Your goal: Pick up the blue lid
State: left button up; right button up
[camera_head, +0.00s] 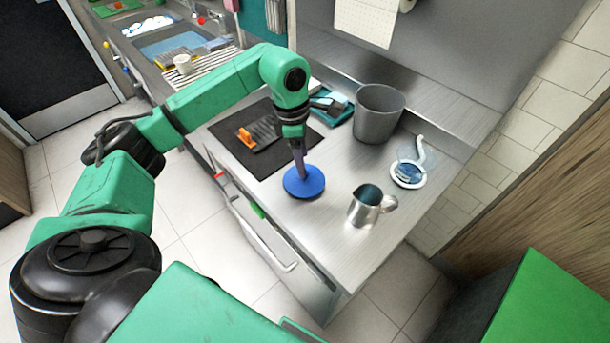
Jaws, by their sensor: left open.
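The blue lid (306,187) is a flat round disc on the steel counter (335,165), near its front edge. My left gripper (300,166) points down at the lid from above, with its fingers at the lid's far part. It is open; the fingers line up in this view, so the gap between them is hard to see. I cannot tell whether the fingers touch the lid. The gripper hides a little of the lid's back part. My right gripper is not in view.
A metal pitcher (367,206) stands right of the lid. A white and blue item (408,173) and a grey bin (378,112) stand farther back. A black mat (262,160) with an orange-handled tool (258,136) lies to the left. Bare counter lies between lid and bin.

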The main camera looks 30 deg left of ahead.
pick_arm(q)
notch_tip(320, 180, down, 4)
jog(key=shift+d+r+p, duration=0.1)
jog(key=shift+d+p, duration=0.05)
jog(key=shift+p, duration=0.6)
jog(key=c, duration=0.9)
grip_shut()
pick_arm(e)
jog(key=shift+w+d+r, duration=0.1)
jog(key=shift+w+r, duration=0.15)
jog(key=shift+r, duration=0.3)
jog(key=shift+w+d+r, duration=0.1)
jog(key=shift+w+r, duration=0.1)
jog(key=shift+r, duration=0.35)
